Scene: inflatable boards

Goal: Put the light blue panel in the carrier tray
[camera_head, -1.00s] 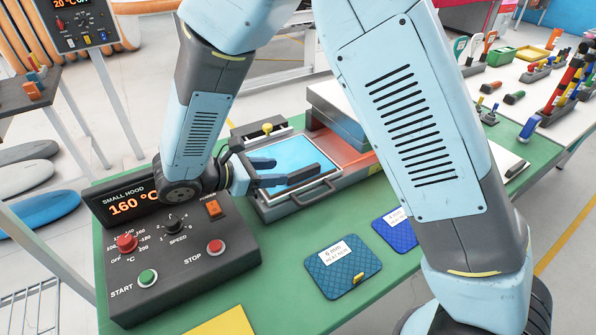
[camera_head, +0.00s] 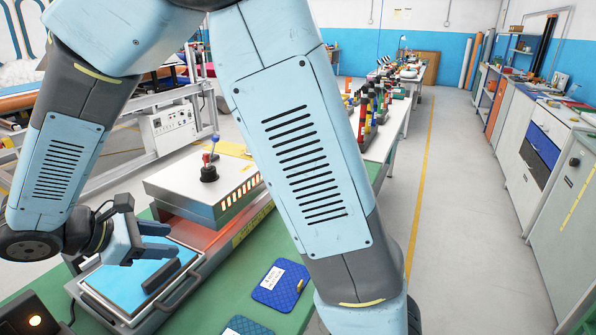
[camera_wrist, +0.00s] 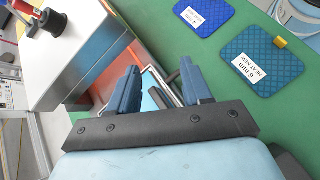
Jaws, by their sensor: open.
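The light blue panel (camera_head: 122,284) lies flat inside the metal rim of the carrier tray (camera_head: 104,304), at the lower left of the head view. A small part of the panel (camera_wrist: 149,104) shows between my fingers in the wrist view. My gripper (camera_head: 174,248) is open and empty, over the panel. The fingers (camera_wrist: 158,68) are spread apart in the wrist view. The gripper and arm hide part of the panel and the tray's far left side. I cannot tell whether the fingers touch the panel.
A metal hood (camera_head: 195,190) with glowing slots stands just behind the tray. Two blue heat pads, one dark blue (camera_head: 279,285) and one teal (camera_head: 246,327), lie on the green bench to the right. A control box (camera_head: 30,318) is at the lower left.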

